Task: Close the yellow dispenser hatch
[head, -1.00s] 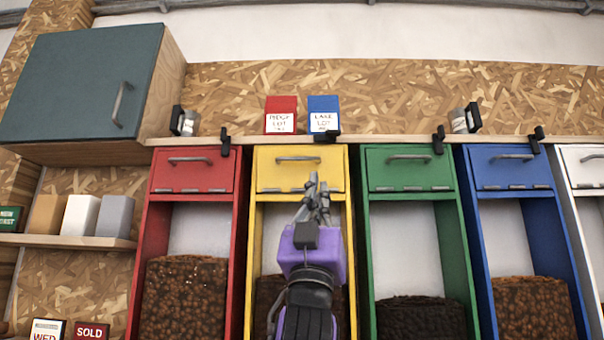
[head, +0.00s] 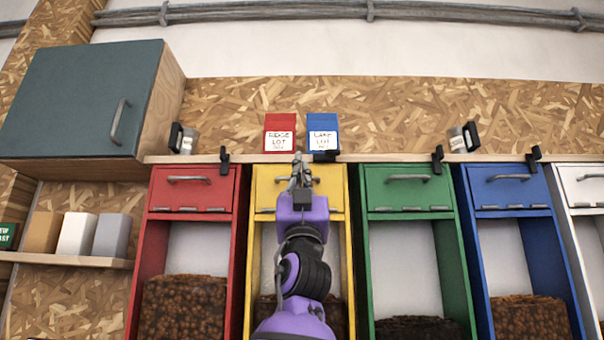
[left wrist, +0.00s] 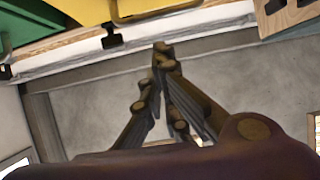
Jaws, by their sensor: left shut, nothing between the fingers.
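The yellow dispenser (head: 347,270) stands between the red and green ones in the head view. Its hatch (head: 331,198), a yellow panel with a grey handle, looks level with the neighbouring hatches, and my arm covers its middle. Above it a black catch (head: 325,156) lies sideways at the shelf edge, unlike the upright catches nearby. My left gripper (head: 298,160) is shut and empty, its tips overlapping the top of the hatch and the shelf edge. I cannot tell whether it touches. In the left wrist view the closed fingers (left wrist: 163,52) point toward the shelf edge and yellow surface (left wrist: 135,8). My right gripper is out of view.
The red dispenser (head: 133,270) and green dispenser (head: 459,270) flank the yellow one. Red and blue packets (head: 279,122) (head: 322,122) stand on the shelf just above. A teal cabinet (head: 75,95) juts out at upper left. The wall above the packets is clear.

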